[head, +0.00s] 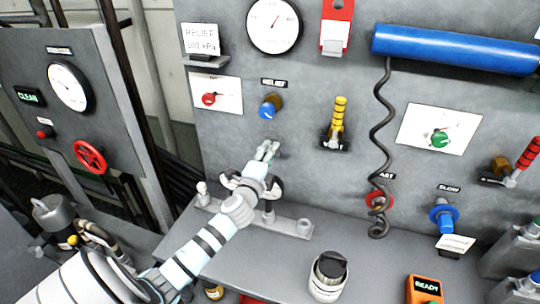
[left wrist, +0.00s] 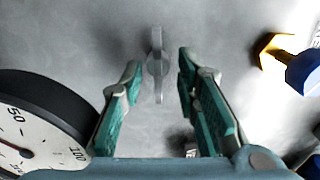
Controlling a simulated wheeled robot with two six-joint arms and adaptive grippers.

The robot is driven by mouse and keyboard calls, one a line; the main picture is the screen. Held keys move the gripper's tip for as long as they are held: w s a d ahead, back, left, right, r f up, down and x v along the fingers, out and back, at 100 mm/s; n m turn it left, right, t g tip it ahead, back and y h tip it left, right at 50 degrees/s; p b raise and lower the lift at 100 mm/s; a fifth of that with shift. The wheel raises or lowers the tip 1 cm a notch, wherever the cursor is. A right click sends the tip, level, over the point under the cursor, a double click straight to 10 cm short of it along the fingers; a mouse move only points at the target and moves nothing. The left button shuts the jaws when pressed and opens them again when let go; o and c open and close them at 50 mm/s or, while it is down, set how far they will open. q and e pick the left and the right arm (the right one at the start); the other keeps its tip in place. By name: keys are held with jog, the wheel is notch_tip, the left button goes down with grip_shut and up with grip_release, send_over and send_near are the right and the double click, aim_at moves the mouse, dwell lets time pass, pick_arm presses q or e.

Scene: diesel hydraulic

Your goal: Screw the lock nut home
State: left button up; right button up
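A blue knob (head: 267,110) with a brass-yellow collar (head: 277,101) stands out of the panel under the RELIEF label. The collar, which looks like the lock nut, also shows at the right of the left wrist view (left wrist: 272,48), beside the blue knob (left wrist: 304,72). My left gripper (head: 268,151) is below the knob, close to the panel and apart from the collar. In the left wrist view its fingers (left wrist: 160,75) are spread and hold nothing. A slim grey handle-like part (left wrist: 157,64) on the panel shows between the fingertips; contact is not visible. My right gripper is out of view.
A black-rimmed gauge (left wrist: 45,125) is close beside my left fingers. A yellow-banded lever (head: 339,117) and a coiled black hose (head: 380,135) are to the right on the panel. A cup-like canister (head: 328,276) and an orange READY device (head: 424,290) stand on the ledge.

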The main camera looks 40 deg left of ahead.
pick_arm(q)
jog(key=shift+s+f, duration=0.1)
jog(key=shift+f, duration=0.05)
jog(key=v, duration=0.8)
dwell(0.5)
